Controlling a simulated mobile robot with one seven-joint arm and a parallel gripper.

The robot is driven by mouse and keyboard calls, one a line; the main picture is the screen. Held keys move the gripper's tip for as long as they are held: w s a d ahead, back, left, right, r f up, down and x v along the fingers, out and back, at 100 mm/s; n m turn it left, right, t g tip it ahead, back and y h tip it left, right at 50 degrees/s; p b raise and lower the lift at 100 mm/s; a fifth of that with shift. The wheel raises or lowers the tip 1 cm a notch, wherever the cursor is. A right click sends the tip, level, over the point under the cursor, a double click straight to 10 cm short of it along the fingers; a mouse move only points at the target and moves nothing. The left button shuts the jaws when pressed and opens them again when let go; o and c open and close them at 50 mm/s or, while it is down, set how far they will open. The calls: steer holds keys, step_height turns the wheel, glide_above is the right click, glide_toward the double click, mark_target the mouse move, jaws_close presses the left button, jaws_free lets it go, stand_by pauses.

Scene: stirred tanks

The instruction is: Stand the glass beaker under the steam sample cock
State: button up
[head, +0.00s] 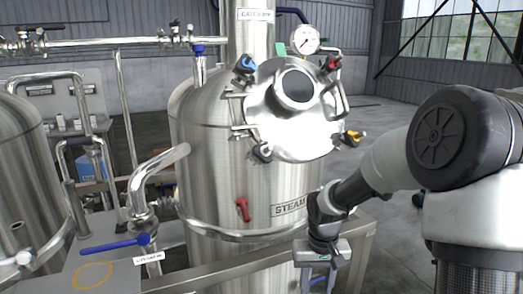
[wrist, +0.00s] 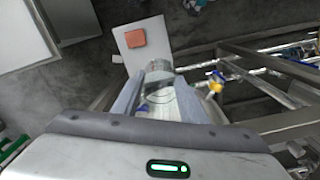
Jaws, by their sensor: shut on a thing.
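My gripper (head: 318,284) points down at the lower right of the steel tank in the head view, its fingertips partly cut off by the frame's bottom edge. In the wrist view my gripper (wrist: 162,100) is shut on a clear glass beaker (wrist: 159,72), whose rounded edge shows between and beyond the fingers. The beaker cannot be made out in the head view. A red-handled cock (head: 243,208) is on the tank front, left of the STEAM label (head: 288,208); I cannot tell whether it is the sample cock. Nothing shows the beaker standing under a cock.
The steel tank (head: 215,170) stands behind a metal frame rail (head: 240,262). A blue-handled valve (head: 115,244) and bent pipe are at left. The wrist view shows a pale plate with an orange block (wrist: 135,38), and a yellow-and-blue fitting (wrist: 215,82) close right of the beaker.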

mark_target(319, 290)
steer(key=shift+s+r+p, duration=0.7)
steer(key=shift+s+r, duration=0.2)
steer(key=shift+r, duration=0.15)
steer(key=shift+s, duration=0.25)
